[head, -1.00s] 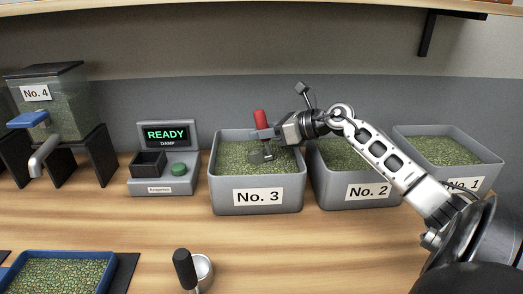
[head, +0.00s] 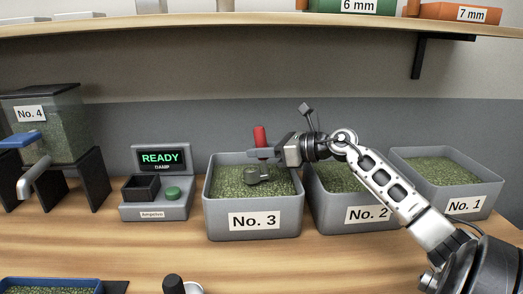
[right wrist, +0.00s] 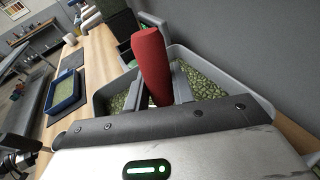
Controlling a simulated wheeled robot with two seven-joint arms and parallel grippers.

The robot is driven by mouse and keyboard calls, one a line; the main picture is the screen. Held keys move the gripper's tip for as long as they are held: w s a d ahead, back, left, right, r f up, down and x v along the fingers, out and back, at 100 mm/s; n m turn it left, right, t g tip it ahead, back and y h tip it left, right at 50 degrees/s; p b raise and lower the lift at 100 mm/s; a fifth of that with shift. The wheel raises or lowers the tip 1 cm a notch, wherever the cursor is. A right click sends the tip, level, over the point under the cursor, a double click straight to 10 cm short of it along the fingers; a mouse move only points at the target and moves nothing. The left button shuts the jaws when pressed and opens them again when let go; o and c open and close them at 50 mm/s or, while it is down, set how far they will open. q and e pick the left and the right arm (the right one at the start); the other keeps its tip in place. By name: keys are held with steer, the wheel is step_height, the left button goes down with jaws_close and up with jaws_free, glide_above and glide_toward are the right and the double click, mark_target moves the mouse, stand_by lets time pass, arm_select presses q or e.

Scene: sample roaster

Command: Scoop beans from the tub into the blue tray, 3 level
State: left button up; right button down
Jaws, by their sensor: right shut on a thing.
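The No. 3 tub (head: 218,214) is grey and holds green beans. My right gripper (head: 262,153) is above it, shut on the red handle of the scoop (head: 260,136). The handle stands nearly upright, and it also shows in the right wrist view (right wrist: 151,62). The scoop's grey cup is at the bean surface inside the tub; I cannot tell whether it is clear of the beans or how full it is. The blue tray (head: 48,282) is at the lower left, mostly cut off; it shows whole in the right wrist view (right wrist: 65,90).
The No. 2 tub (head: 335,216) and No. 1 tub (head: 480,204) stand to the right. A display unit (head: 160,160) reading READY, DAMP stands left of the No. 3 tub. The No. 4 hopper (head: 55,125) is farther left. A shelf (head: 250,20) overhangs.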

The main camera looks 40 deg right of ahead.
mark_target(262, 128)
steer(key=shift+r, duration=0.1)
steer(key=shift+r+p, duration=2.4)
steer(key=shift+r, duration=1.4)
steer(key=shift+f, duration=0.15)
